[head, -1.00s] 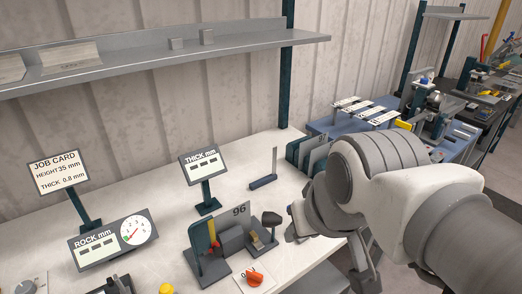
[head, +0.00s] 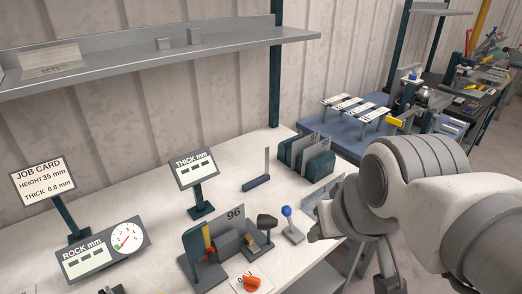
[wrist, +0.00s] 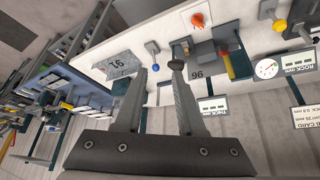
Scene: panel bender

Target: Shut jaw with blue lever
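The blue lever (head: 287,212) has a blue ball knob on a short grey stem and base, standing on the white bench just right of a black-knobbed lever (head: 267,220). In the wrist view the blue knob (wrist: 155,68) shows between the fingertips, in the distance. The bench device marked 96 (head: 236,213), with green and grey blocks, stands to the left; I cannot tell which part is the jaw or whether it is open. My gripper (wrist: 160,70) is open and empty, fingers apart. In the head view it is partly hidden by my arm, right of the blue lever.
A grey numbered plate (wrist: 118,64) lies beside the levers. An orange knob (head: 251,283) is at the front. Display stands (head: 195,170) and green upright plates (head: 318,165) stand behind. A grey shelf (head: 150,60) hangs above. The bench's front edge is close to my gripper.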

